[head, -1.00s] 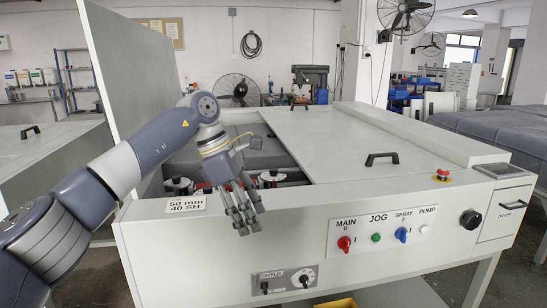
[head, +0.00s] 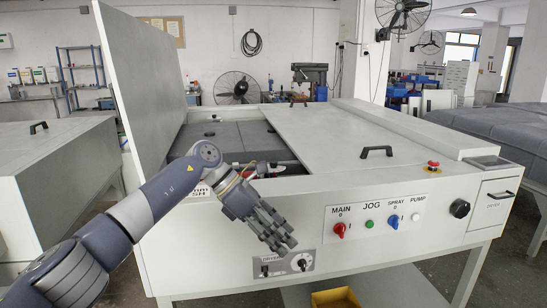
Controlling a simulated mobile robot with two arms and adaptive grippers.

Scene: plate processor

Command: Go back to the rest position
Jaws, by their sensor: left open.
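My left arm comes in from the lower left. My left gripper (head: 276,234) is open and empty, in front of the front panel of the plate processor (head: 400,270). Its fingers point down and to the right, and they cover part of the panel just above the dryer controls. No gap between fingers and panel can be judged. My right gripper is not in the view.
The panel bears a red main switch (head: 339,230), a green jog button (head: 369,224) and a blue spray switch (head: 393,222). A dryer knob (head: 302,264) sits lower. The raised lid (head: 145,85) stands at left. A yellow bin (head: 336,298) lies below.

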